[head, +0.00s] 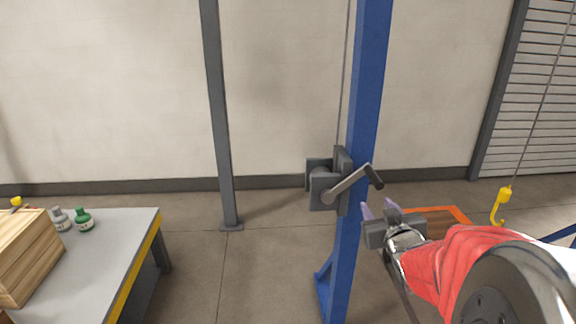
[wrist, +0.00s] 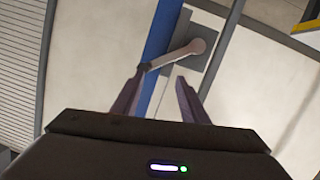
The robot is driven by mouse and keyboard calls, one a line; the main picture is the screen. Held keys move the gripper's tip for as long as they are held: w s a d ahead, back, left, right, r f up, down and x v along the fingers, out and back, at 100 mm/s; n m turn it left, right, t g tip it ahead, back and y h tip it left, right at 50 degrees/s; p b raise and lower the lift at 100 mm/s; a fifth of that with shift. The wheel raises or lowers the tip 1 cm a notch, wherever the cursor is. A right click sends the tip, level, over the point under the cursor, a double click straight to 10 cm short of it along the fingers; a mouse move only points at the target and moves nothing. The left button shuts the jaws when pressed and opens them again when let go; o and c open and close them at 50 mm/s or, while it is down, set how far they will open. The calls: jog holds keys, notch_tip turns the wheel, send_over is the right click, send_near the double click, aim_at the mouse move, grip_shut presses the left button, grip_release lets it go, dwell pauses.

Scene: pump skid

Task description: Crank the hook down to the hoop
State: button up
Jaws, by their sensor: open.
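A dark grey winch (head: 322,187) is mounted on the blue post (head: 368,90). Its crank arm (head: 347,182) slants up to the right to a dark grip (head: 375,177). My gripper (head: 377,207) is open and empty, just below and right of the grip, apart from it. In the wrist view, the crank arm (wrist: 176,54) and its grip (wrist: 143,67) show ahead, beyond the fingertips (wrist: 159,80). A yellow hook (head: 499,206) hangs from a cable at the right. I cannot make out a hoop.
A brown panel or load with an orange edge (head: 455,211) lies low behind my arm. A grey workbench (head: 125,245) at the left holds a wooden crate (head: 32,255) and a green bottle (head: 84,220). A grey post (head: 219,110) stands left of the winch. The floor between is clear.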

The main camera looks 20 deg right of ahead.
jog(key=d+t, duration=0.1)
jog(key=d, duration=0.1)
jog(key=s+d+t, duration=0.1)
jog(key=d+t, duration=0.1)
jog(key=shift+s+d+f+y, duration=0.1)
jog(key=shift+d+f+y, duration=0.1)
jog(key=shift+y, duration=0.1)
